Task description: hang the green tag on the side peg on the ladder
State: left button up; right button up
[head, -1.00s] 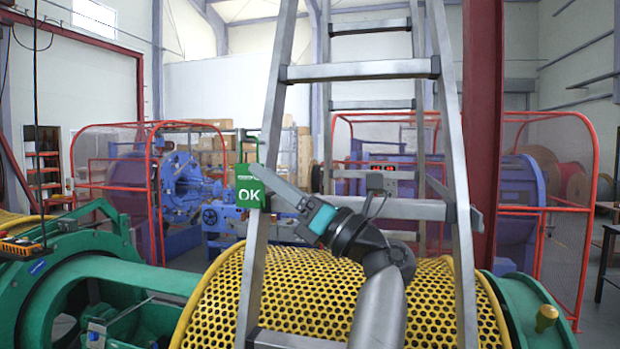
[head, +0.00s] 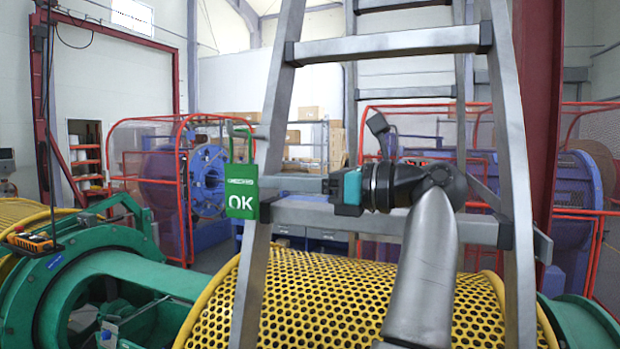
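The green tag (head: 242,198), a flat plate marked OK with a green loop on top, is upright at the outer side of the left rail of the ladder (head: 268,200). It appears to hang there. I cannot make out the side peg, so how the loop sits on it is unclear.
A yellow perforated guard (head: 300,300) lies low behind and under the ladder. Green machinery (head: 60,290) is at the left. Red-framed guards (head: 185,170) and blue machines stand behind. A dark red column (head: 540,100) rises close to the ladder's right.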

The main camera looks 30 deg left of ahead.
aim_at(225, 177)
pick_arm(q)
jog(key=a, duration=0.3)
jog(key=a+p, duration=0.1)
jog(key=a, duration=0.2)
jog(key=s+a+p, duration=0.1)
jog(key=a, duration=0.2)
jog(key=shift+a, duration=0.95)
pick_arm(e)
jog(key=shift+w+r, duration=0.45)
jog(key=shift+r, duration=0.2)
jog(key=shift+w+r, duration=0.45)
jog(key=shift+r, duration=0.2)
pick_arm(q)
grip_shut()
pick_arm(e)
jog(key=shift+s, duration=0.2)
pick_arm(q)
jog(key=shift+r+p, duration=1)
jog(key=shift+r, duration=0.3)
pick_arm(e)
jog(key=shift+r, duration=0.85)
jog(key=shift+f, duration=0.1)
